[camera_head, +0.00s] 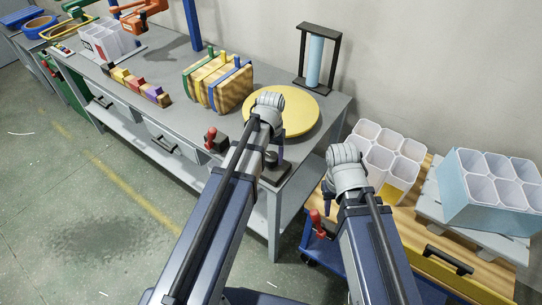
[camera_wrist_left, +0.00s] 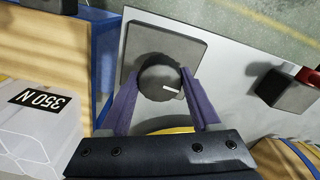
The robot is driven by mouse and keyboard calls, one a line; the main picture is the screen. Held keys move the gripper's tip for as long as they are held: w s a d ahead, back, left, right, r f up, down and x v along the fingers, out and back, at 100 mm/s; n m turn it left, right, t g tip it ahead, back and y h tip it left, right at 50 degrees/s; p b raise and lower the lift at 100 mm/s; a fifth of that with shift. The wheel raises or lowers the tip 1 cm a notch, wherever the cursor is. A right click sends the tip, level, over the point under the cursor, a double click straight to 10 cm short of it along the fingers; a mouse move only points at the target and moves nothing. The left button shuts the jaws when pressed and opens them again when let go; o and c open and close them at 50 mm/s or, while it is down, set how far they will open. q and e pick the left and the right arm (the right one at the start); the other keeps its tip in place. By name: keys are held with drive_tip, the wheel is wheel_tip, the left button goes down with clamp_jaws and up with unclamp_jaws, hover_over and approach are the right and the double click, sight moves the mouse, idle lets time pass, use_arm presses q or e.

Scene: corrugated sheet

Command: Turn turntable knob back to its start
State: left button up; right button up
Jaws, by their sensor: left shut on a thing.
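The dark round turntable knob (camera_wrist_left: 158,78) sits on a square grey base plate (camera_wrist_left: 190,38) in the left wrist view. A short white mark on its top points to the right. My left gripper (camera_wrist_left: 160,88) has its two purple fingers on either side of the knob, shut on it. In the head view the knob (camera_head: 271,157) is at the front corner of the grey bench, partly hidden by my left arm. The yellow turntable disc (camera_head: 298,112) lies behind it. My right gripper (camera_head: 327,205) hangs beside the bench, over the cart; its finger opening is too small to tell.
A red-handled lever (camera_head: 212,140) stands left of the knob on the bench. Striped wooden boards (camera_head: 218,84) and a black frame with a blue cylinder (camera_head: 316,62) stand behind. White cell boxes (camera_head: 388,150) sit on the wooden-topped cart at right.

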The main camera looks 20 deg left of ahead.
sight(271, 156)
use_arm(q)
drive_tip(key=n, duration=0.4)
drive_tip(key=shift+n, duration=2.5)
drive_tip(key=o, duration=1.4)
drive_tip(key=shift+r, duration=0.1)
wheel_tip(271, 156, up, 8)
drive_tip(key=p, duration=0.8)
drive_tip(key=shift+f, duration=0.2)
